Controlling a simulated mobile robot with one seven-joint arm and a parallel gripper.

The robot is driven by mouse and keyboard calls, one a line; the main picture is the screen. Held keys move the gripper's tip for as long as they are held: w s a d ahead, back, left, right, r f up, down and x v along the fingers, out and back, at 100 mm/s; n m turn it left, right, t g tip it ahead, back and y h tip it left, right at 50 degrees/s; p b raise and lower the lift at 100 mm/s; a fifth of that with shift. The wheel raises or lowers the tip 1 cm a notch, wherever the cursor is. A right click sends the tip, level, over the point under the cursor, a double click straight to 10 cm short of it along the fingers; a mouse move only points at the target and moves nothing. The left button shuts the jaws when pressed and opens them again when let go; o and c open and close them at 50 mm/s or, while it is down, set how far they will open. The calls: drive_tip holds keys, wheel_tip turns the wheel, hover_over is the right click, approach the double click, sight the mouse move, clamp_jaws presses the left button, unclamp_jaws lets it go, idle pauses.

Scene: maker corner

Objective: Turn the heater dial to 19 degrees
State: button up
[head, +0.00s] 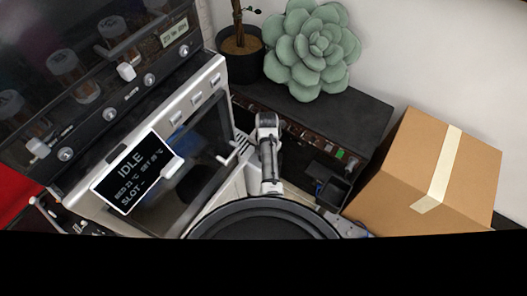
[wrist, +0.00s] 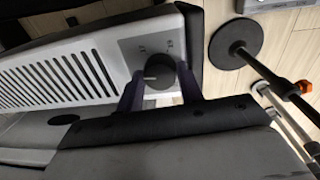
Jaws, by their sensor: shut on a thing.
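The heater dial (wrist: 158,70) is a dark round knob with a light pointer line, which points left in the wrist view. It sits on the end panel of a white heater (wrist: 70,72) with a row of dark slots. Small marks on the panel beside the dial are too small to read. My gripper (wrist: 160,82) has its two fingers on either side of the dial and is shut on it.
In the head view, a machine with a display reading IDLE (head: 137,172) stands at left. A cardboard box (head: 425,170) is at right. The wrist view shows a round black stand base (wrist: 236,48) on the floor.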

drive_tip(key=m+p, duration=0.2)
drive_tip(key=m, duration=0.3)
drive_tip(key=shift+r+m+p, duration=0.15)
drive_tip(key=shift+m+p, duration=0.15)
drive_tip(key=shift+p, duration=0.1)
drive_tip(key=m+p, duration=0.2)
drive_tip(key=m, duration=0.3)
drive_tip(key=shift+h, duration=0.3)
drive_tip(key=m+p, duration=0.1)
drive_tip(key=m, duration=0.4)
drive_tip(key=shift+s+m, duration=0.1)
drive_tip(key=shift+m, duration=0.3)
drive_tip(key=m+p, duration=0.1)
drive_tip(key=m, duration=0.4)
drive_tip(key=shift+a+m, duration=0.1)
drive_tip(key=shift+m, duration=0.2)
drive_tip(key=o, duration=1)
drive_tip(key=r, duration=1.3)
drive_tip(key=shift+s+a+r, duration=0.25)
drive_tip(key=shift+a, duration=0.05)
